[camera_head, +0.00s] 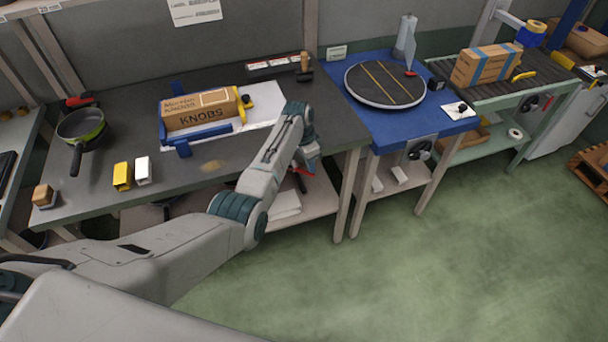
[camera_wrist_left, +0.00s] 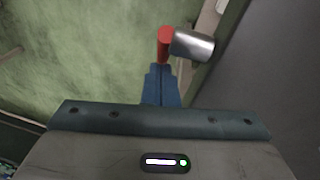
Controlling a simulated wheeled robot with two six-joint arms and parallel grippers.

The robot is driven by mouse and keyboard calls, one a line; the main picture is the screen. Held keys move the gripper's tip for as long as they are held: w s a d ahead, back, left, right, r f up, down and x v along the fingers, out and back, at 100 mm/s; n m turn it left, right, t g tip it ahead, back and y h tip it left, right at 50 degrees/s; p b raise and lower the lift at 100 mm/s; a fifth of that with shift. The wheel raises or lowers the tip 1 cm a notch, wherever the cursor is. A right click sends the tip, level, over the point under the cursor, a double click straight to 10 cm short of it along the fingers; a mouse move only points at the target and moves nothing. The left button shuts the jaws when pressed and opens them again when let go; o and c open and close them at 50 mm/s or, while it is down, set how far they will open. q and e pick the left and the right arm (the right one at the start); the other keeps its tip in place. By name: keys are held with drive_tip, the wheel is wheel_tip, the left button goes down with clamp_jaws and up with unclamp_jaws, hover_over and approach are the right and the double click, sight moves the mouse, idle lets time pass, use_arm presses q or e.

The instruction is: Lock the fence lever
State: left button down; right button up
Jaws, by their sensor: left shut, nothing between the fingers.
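My left gripper (camera_head: 308,166) hangs past the front edge of the dark workbench, near its right end. Its blue fingers (camera_wrist_left: 161,84) are shut and empty. Just beyond the fingertips in the wrist view is a red cylindrical grip (camera_wrist_left: 163,45) beside a silver metal cylinder (camera_wrist_left: 193,44), apparently the lever by the bench edge. I cannot tell whether the fingertips touch the red grip. A bit of red (camera_head: 298,182) shows beside the gripper in the head view, partly hidden by my arm. My right gripper is out of view.
On the workbench (camera_head: 75,200) are a cardboard knobs box (camera_head: 200,111) in a blue-cornered holder, a green pan (camera_head: 81,128), and yellow (camera_head: 122,176) and white (camera_head: 143,171) blocks. A turntable (camera_head: 385,84) and roller conveyor (camera_head: 500,84) stand right. Green floor (camera_head: 430,270) is clear.

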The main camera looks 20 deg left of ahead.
use_arm(q)
drive_tip(key=shift+d+f+g+y, duration=0.1)
drive_tip(key=shift+f+g+y, duration=0.05)
drive_tip(key=shift+g+y, duration=0.25)
drive_tip(key=shift+f, duration=0.45)
drive_tip(key=shift+a+f, duration=0.25)
drive_tip(key=shift+f, duration=0.2)
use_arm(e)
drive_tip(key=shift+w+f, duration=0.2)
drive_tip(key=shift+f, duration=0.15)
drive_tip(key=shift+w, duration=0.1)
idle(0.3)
